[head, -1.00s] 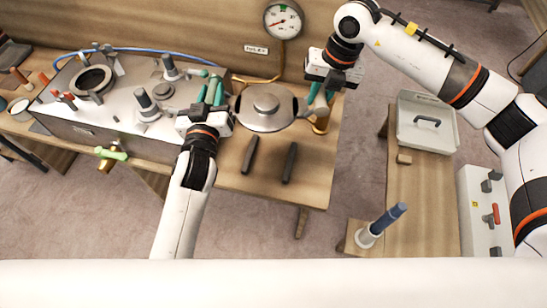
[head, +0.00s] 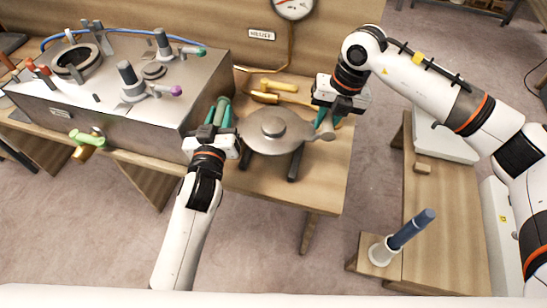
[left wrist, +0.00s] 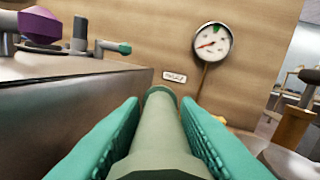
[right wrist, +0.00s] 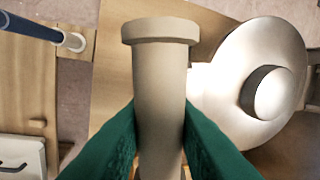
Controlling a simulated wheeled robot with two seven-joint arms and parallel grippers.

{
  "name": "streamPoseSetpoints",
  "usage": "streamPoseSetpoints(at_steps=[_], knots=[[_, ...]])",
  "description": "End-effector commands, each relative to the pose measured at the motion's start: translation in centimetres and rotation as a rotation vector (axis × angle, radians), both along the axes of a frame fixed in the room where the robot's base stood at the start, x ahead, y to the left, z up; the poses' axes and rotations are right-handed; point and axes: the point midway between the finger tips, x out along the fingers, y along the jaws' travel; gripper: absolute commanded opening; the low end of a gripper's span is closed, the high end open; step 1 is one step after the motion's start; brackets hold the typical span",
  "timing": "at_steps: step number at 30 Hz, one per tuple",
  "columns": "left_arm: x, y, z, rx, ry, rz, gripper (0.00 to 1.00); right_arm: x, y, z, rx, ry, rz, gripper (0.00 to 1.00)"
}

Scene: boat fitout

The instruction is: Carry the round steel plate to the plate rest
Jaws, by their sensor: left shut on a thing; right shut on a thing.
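The round steel plate (head: 275,131) has a raised centre knob and a handle at each side. It is over two dark bars (head: 296,162), which look like the plate rest and stick out from under its front edge. I cannot tell whether it touches them. My left gripper (head: 221,113) is shut on the left handle; the left wrist view shows that handle (left wrist: 160,130) as a greenish cylinder between teal fingers. My right gripper (head: 326,120) is shut on the right handle; the right wrist view shows that handle (right wrist: 160,85), with the plate (right wrist: 225,80) beside it.
A steel machine box (head: 120,100) with knobs and levers stands close left of my left gripper. A gauge (head: 293,5) hangs on the back panel.

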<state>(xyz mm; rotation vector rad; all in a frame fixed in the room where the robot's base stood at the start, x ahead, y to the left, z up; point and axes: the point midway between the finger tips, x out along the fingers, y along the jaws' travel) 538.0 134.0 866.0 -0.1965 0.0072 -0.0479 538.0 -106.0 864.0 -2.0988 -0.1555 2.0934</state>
Motion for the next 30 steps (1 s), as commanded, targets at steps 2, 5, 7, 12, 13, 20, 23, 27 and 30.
streamPoseSetpoints(at_steps=[2, 5, 7, 12, 13, 20, 23, 27, 30], knots=[[0.0, 0.1, -0.9, -0.003, -0.01, 0.0, 0.0, 0.1, -0.1, -1.1, 0.0, -0.005, -0.002, 0.0], [0.0, 0.1, -1.3, -0.004, -0.011, 0.0, 0.0, 0.1, -0.1, -1.6, 0.0, -0.005, -0.002, 0.0], [0.0, 0.1, -1.4, -0.004, -0.011, 0.0, 0.0, 0.1, -0.1, -1.6, 0.0, -0.005, -0.002, 0.0], [0.0, 0.1, -1.3, -0.003, -0.01, 0.001, 0.0, 0.1, -0.1, -1.5, 0.0, -0.005, -0.002, 0.0], [0.0, 0.1, -1.3, -0.003, -0.01, 0.001, 0.0, 0.1, -0.1, -1.5, 0.0, -0.005, -0.002, 0.0], [0.0, 0.1, -1.4, -0.003, -0.01, 0.001, 0.0, 0.1, -0.1, -1.6, 0.0, -0.004, -0.002, 0.0], [0.0, 0.1, -1.5, -0.003, -0.01, 0.001, 0.0, 0.1, -0.1, -1.8, 0.0, -0.004, -0.002, 0.0], [0.0, 0.1, -1.9, -0.003, -0.01, 0.001, 0.0, 0.1, -0.1, -2.2, 0.0, -0.004, -0.002, 0.0], [0.0, 0.1, -2.3, -0.003, -0.01, 0.001, 0.0, 0.1, -0.1, -2.6, 0.0, -0.004, -0.002, 0.0]])
